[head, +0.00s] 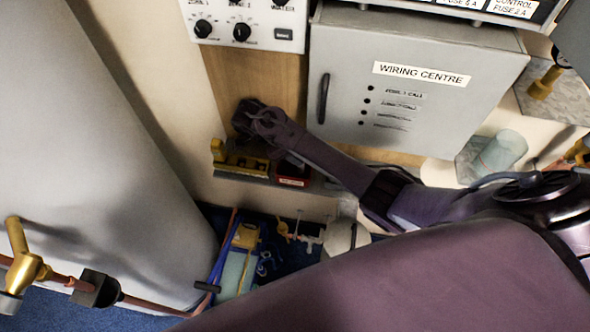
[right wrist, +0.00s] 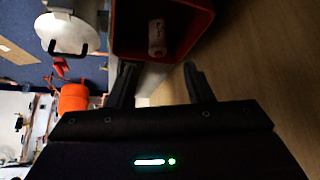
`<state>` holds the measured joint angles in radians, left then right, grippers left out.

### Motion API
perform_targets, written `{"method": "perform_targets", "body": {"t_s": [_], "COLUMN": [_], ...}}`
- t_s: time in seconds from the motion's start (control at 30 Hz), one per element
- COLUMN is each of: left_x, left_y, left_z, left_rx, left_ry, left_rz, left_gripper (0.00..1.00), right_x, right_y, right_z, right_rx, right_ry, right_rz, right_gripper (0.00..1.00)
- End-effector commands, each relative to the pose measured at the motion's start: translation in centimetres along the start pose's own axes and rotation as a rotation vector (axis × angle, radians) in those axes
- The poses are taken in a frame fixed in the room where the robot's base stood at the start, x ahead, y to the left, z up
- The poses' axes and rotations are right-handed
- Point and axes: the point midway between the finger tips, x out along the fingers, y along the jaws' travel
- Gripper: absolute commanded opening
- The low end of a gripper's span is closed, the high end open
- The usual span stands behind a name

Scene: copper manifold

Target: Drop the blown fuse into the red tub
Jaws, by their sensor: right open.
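The red tub (head: 293,172) stands on a small shelf below the wiring centre, partly hidden by my right arm in the head view. In the right wrist view the red tub (right wrist: 199,15) shows its open top just beyond the fingertips. A small pale cylindrical fuse (right wrist: 157,38) with faint marks lies inside the tub. My right gripper (right wrist: 161,78) is open, with nothing between its fingers, and apart from the fuse. In the head view the right gripper (head: 247,116) is up against the wooden board, above the shelf. My left gripper is not in view.
A yellow-and-black item (head: 240,160) sits left of the tub on the shelf. The grey wiring centre box (head: 415,85) is right of the gripper. A large pale cylinder (head: 95,130) fills the left. Tools and a yellow-topped case (head: 240,250) are below.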

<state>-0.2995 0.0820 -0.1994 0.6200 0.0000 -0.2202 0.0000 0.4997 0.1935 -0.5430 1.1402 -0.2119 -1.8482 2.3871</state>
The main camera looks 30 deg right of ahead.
Motion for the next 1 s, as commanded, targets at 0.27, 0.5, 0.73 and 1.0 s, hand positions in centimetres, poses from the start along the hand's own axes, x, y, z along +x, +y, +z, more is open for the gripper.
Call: {"method": "perform_targets", "body": {"t_s": [0.27,0.5,0.73,1.0], "left_x": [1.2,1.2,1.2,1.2], "left_y": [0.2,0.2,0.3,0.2], "left_z": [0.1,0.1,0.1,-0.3], "left_rx": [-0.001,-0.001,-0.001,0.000], "left_ry": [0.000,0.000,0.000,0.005], "left_rz": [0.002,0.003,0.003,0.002], "left_gripper": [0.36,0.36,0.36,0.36], "right_x": [-4.2,-5.2,-5.2,-5.1], "right_y": [-0.1,0.0,0.0,0.0], "right_z": [0.2,0.0,0.0,0.1], "right_rx": [0.000,-0.001,-0.001,-0.001], "right_ry": [-0.002,0.000,0.000,0.000], "right_rz": [-0.002,0.000,0.001,0.001], "right_gripper": [0.47,0.47,0.47,0.47]}}
